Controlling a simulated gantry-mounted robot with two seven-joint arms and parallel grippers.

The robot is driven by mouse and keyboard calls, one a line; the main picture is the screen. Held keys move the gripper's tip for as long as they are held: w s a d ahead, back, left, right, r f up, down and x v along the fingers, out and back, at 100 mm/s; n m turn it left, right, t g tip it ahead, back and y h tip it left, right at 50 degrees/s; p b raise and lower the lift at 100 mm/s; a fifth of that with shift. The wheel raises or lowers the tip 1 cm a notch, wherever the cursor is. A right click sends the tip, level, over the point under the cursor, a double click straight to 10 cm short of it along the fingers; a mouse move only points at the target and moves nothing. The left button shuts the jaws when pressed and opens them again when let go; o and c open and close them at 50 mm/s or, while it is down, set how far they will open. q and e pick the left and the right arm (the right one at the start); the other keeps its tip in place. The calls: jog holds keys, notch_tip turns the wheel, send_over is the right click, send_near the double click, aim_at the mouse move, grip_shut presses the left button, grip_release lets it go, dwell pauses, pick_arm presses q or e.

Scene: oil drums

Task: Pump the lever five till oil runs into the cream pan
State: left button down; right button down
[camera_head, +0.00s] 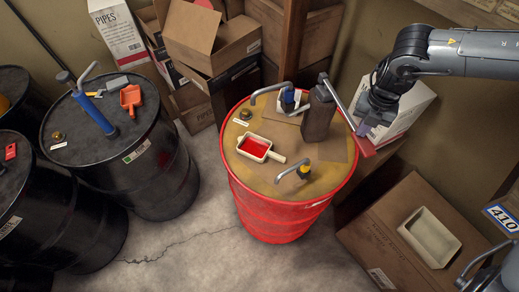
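The cream pan (254,147) lies on top of the red drum (272,213), its handle pointing right. A bright red surface shows inside the pan; I cannot tell how deep it is. A dark grey pump body (317,115) stands upright right of the pan. A long grey lever (338,103) slants from its top down to the right. My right gripper (364,125) is at the lever's lower end, pointing down. Its fingers are small and dark, so whether they close on the lever is unclear.
Curved spouts with blue (289,100) and yellow (304,171) parts also stand on the drum. Black drums (150,170) stand left, one with an orange scoop (131,97). Cardboard boxes (205,45) crowd the back. A cream tray (430,237) sits on a box at lower right.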

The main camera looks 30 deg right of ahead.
notch_tip(320, 180, up, 14)
jog(key=p, duration=0.8)
jog(key=shift+s+f+p, duration=0.15)
jog(key=shift+f+p, duration=0.1)
jog(key=shift+p, duration=0.1)
notch_tip(320, 180, up, 5)
jog(key=p, duration=0.3)
jog(key=shift+p, duration=0.3)
